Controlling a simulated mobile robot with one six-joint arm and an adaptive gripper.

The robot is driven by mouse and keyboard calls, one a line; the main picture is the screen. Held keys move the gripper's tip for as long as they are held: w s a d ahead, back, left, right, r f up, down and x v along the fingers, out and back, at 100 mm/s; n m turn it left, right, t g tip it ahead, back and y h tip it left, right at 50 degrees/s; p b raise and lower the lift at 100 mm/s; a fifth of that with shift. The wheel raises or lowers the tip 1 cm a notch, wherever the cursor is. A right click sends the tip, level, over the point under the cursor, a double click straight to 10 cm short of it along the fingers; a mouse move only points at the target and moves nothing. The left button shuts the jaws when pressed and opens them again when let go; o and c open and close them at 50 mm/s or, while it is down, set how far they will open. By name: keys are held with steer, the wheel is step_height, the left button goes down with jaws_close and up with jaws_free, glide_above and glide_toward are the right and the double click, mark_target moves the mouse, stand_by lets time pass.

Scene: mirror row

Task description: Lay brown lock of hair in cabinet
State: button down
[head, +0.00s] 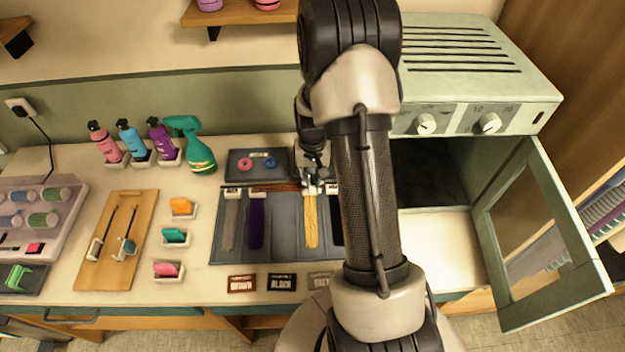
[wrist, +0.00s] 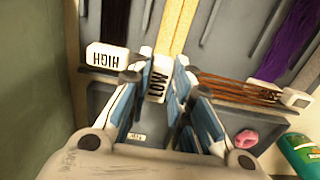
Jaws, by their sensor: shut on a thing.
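The brown lock of hair (head: 283,186) runs crosswise along the back of the grey mat (head: 282,240). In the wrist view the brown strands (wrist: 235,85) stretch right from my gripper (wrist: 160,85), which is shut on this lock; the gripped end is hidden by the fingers. In the head view my gripper (head: 316,184) is low over the back of the mat. A white tag ending in "LOW" shows between the fingers, in line with the yellow lock (head: 311,222). The cabinet (head: 470,122) stands at the right, its glazed door (head: 545,245) open and its inside dark.
Grey (head: 231,222) and purple (head: 257,222) locks lie on the mat; a black one is mostly hidden by my arm. Bottles (head: 160,139), a wooden board (head: 117,245) and small coloured holders stand left. A tray (head: 258,165) lies behind the mat. The open door juts forward.

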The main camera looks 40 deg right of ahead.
steer(key=shift+f, duration=0.25)
steer(key=c, duration=1.4)
jaws_free()
steer(key=shift+c, duration=0.2)
steer(key=s+a+r+n+t+p, duration=0.1)
steer(key=a+r+p, duration=0.15)
steer(key=r, duration=0.85)
steer(key=s+a+r+p, duration=0.1)
steer(key=a+r, duration=0.2)
steer(key=r, duration=0.8)
steer(key=s+a+r+n+t, duration=0.1)
steer(key=s+a+r+n, duration=0.2)
steer(key=s+a+r, duration=0.2)
steer(key=s+a+r+n+t, duration=0.2)
steer(key=s+a+r, duration=0.3)
steer(key=s+a, duration=0.5)
steer(key=s, duration=0.3)
steer(key=shift+s+a+r+n+t, duration=0.2)
steer(key=shift+r+n+t, duration=0.1)
steer(key=shift+n, duration=0.1)
